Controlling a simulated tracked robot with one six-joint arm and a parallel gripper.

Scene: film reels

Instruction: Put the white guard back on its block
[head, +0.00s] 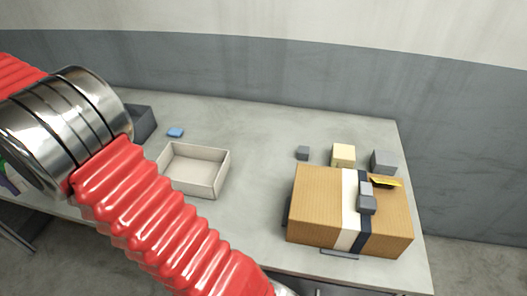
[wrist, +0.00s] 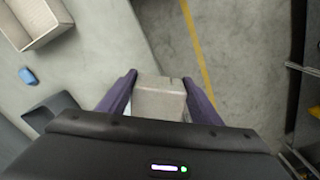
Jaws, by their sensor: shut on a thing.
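In the wrist view my gripper (wrist: 158,84) is shut on a pale, boxy piece, which looks like the white guard (wrist: 160,100). The piece sits between the two dark purple fingers, over the floor beside the table; its lower part is hidden by the gripper body. In the head view my red arm crosses the left side, and the held piece cannot be made out. Candidate blocks stand at the table's right: a small grey block (head: 303,153), a cream block (head: 343,154) and a larger grey block (head: 384,161). I cannot tell which one is the guard's.
A brown box (head: 315,212) with white and navy bands stands at the table's right front, with grey pieces (head: 367,203) and a yellow tag (head: 387,182) on it. An open beige tray (head: 193,189) and a blue item (head: 175,132) lie left. The table middle is clear.

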